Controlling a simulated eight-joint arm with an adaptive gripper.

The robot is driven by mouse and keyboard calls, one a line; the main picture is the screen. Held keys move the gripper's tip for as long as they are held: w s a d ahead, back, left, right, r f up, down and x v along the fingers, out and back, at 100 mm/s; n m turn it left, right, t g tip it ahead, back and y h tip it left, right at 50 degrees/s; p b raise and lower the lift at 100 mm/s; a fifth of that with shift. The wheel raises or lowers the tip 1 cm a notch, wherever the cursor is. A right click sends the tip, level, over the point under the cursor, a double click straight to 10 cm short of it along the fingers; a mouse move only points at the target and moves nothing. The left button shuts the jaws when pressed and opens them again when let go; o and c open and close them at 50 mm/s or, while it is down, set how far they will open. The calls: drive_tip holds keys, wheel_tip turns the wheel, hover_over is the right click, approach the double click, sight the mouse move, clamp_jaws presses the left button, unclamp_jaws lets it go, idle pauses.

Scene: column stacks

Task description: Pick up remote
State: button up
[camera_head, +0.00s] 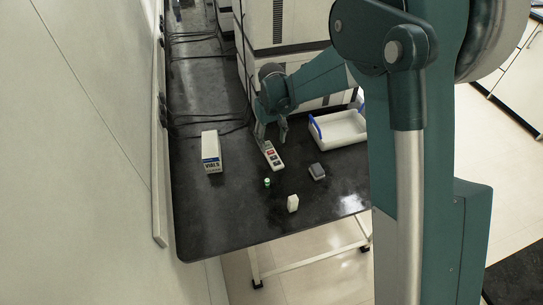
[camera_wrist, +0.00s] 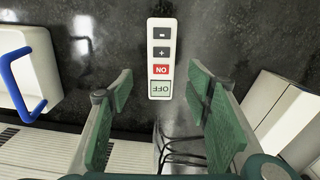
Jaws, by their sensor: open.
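The remote (camera_head: 271,155) is a slim white block with red and dark buttons, lying flat on the black bench top. My gripper (camera_head: 271,133) is above the bench at the far end of the remote. The fingers appear apart from the remote, and nothing is held.
A white tray with blue handles (camera_head: 338,129) stands right of the remote. A box marked "VIALS" (camera_head: 211,151) stands left. A small green-capped vial (camera_head: 267,182), a grey block (camera_head: 317,171) and a white block (camera_head: 292,203) stand nearer the front. Cables and white column stacks are behind.

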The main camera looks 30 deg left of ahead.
sight(272, 154)
drive_tip(key=shift+f, duration=1)
drive_tip(key=shift+f, duration=0.1)
drive_tip(key=shift+s+f+b, duration=0.15)
drive_tip(key=shift+f+b, duration=0.55)
drive_tip(key=shift+f, duration=1.8)
drive_tip(key=c, duration=1)
